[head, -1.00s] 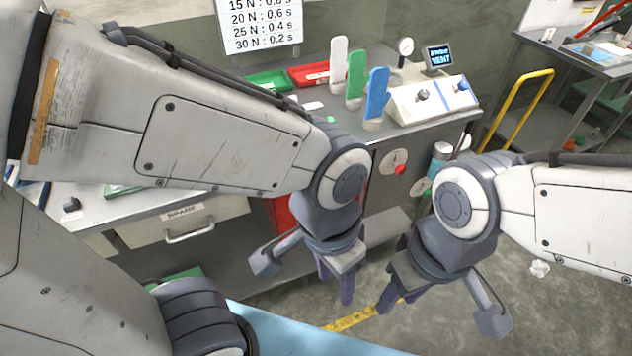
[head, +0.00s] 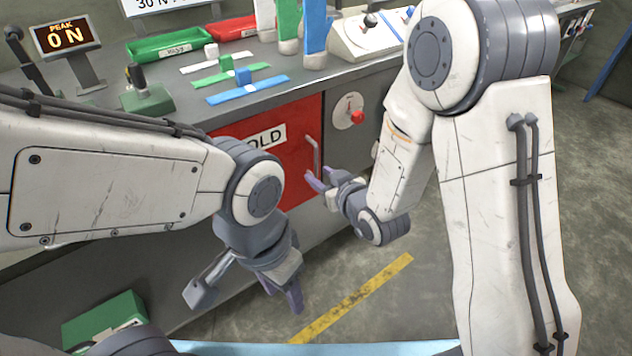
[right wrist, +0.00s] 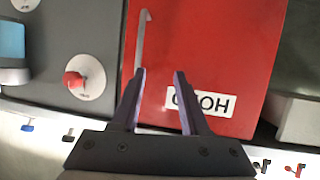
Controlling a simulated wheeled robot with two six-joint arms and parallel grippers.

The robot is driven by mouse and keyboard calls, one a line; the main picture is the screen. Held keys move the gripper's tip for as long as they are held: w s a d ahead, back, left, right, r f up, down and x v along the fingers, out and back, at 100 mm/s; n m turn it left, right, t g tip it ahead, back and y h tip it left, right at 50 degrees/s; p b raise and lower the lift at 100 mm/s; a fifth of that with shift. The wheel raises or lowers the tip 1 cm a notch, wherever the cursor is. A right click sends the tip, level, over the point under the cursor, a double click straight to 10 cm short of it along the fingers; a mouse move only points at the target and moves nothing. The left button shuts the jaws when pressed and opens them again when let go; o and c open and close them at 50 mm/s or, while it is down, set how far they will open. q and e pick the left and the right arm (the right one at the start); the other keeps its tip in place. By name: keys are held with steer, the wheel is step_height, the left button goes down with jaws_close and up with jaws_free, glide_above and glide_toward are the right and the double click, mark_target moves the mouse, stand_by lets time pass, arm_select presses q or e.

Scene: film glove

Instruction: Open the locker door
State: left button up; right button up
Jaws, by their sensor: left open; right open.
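The red locker door (head: 285,155) with a "HOLD" label is closed in the bench front; it also fills the middle of the right wrist view (right wrist: 215,50), upside down. Its grey bar handle (head: 314,155) is near the door's right edge. My right gripper (head: 319,178) is open just in front of the handle's lower part. In the right wrist view the handle (right wrist: 142,40) lines up with the left finger, whose tip hides one end; I cannot tell whether they touch. My left gripper (head: 284,291) is open and empty, pointing down, lower and left of the door.
A round plate with a red knob (head: 357,117) is right of the door. The bench top above holds green (head: 168,45) and red trays, coloured strips and upright gloves. A green box (head: 103,320) is at lower left. The floor with a yellow stripe (head: 355,295) is clear.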

mark_target(317, 163)
step_height(317, 163, down, 6)
steer(key=w+d+r+t+y+b, duration=0.1)
steer(key=d+t+b, duration=0.2)
steer(key=b, duration=0.1)
arm_select(q)
step_height(317, 163, down, 8)
steer(key=b, duration=0.1)
steer(key=shift+r+b, duration=0.15)
steer(key=shift+b, duration=0.15)
arm_select(e)
steer(key=shift+m+t, duration=0.5)
steer(key=shift+t, duration=0.1)
steer(key=x, duration=1)
steer(key=shift+w+a, duration=0.1)
steer(key=shift+w, duration=0.15)
jaws_close()
